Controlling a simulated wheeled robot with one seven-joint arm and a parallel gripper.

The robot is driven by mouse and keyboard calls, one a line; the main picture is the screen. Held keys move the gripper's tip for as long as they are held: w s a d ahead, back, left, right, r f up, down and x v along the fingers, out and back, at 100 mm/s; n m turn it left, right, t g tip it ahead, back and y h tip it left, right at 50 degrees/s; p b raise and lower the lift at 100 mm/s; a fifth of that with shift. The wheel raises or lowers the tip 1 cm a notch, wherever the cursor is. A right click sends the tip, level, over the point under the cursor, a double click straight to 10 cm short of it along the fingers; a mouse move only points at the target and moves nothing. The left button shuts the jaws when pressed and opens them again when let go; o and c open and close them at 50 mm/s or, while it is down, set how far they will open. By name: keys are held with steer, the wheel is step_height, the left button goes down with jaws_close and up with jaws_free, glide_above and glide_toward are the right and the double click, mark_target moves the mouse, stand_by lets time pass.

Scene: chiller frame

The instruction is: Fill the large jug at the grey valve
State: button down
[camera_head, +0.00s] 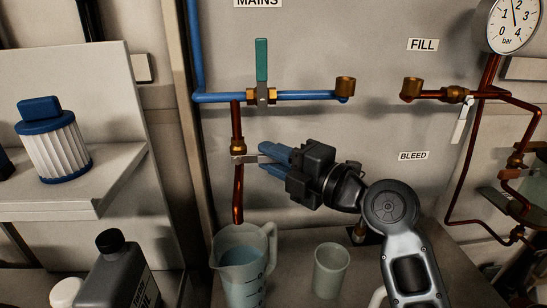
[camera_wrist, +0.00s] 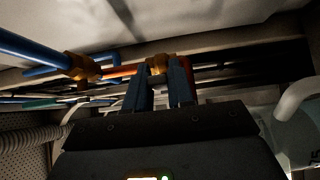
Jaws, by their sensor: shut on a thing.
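The large jug (camera_head: 240,282) is translucent with a handle and scale marks. It stands upright under the open end of a copper pipe (camera_head: 238,200), and bluish water shows inside it. No stream can be made out between pipe and jug. The grey valve (camera_head: 238,160) sits on this vertical pipe, its lever lying level and pointing right, across the pipe. My gripper (camera_head: 266,160) comes from the right and is shut on the lever's outer end.
A smaller cup (camera_head: 331,270) stands right of the jug, below my arm. A green handle (camera_head: 262,60) stands upright on the blue pipe above. A white lever (camera_head: 461,122) hangs at the FILL valve. A dark bottle (camera_head: 115,272) and a shelf with a filter (camera_head: 55,148) are at left.

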stand_by(0.3)
steer(key=shift+r+n+g+h+b, duration=0.3)
steer(key=shift+n+g+h+b, duration=0.15)
steer(key=shift+b, duration=0.25)
steer(key=shift+a+r+n+g+h+b, duration=0.2)
steer(key=shift+r+n+g+h+b, duration=0.25)
steer(key=shift+r+n+h, duration=0.45)
steer(key=shift+f, duration=0.1)
steer(key=c, duration=1.1)
jaws_free()
steer(key=shift+o, duration=0.2)
steer(key=b+v, duration=0.1)
steer(key=v, duration=0.7)
steer(key=shift+w, duration=0.1)
